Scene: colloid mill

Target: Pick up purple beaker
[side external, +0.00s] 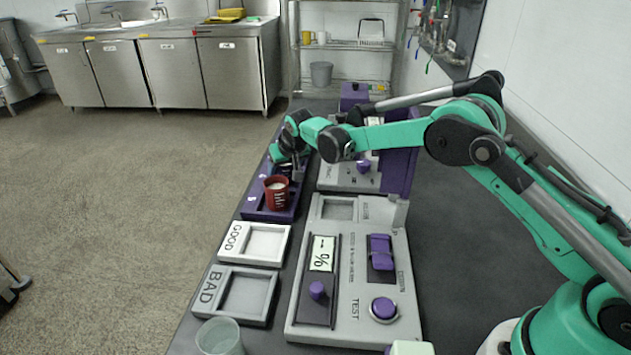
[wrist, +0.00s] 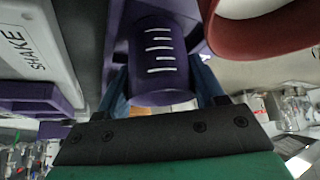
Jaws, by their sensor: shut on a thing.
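The purple beaker (wrist: 158,62), with white graduation marks, is between the two blue fingers of my gripper (wrist: 165,88) in the wrist view. The fingers are shut on its sides. In the side view my gripper (side external: 291,168) is low over the far part of the purple tray (side external: 250,202), behind the red beaker. The purple beaker cannot be made out clearly there. Whether it still touches the tray cannot be told.
A red beaker (side external: 277,194) with white contents stands in the tray close to my gripper; its red side (wrist: 255,42) shows in the wrist view. GOOD (side external: 255,260) and BAD (side external: 272,296) trays, a clear beaker (side external: 219,338) and the TEST panel (side external: 342,305) lie nearer.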

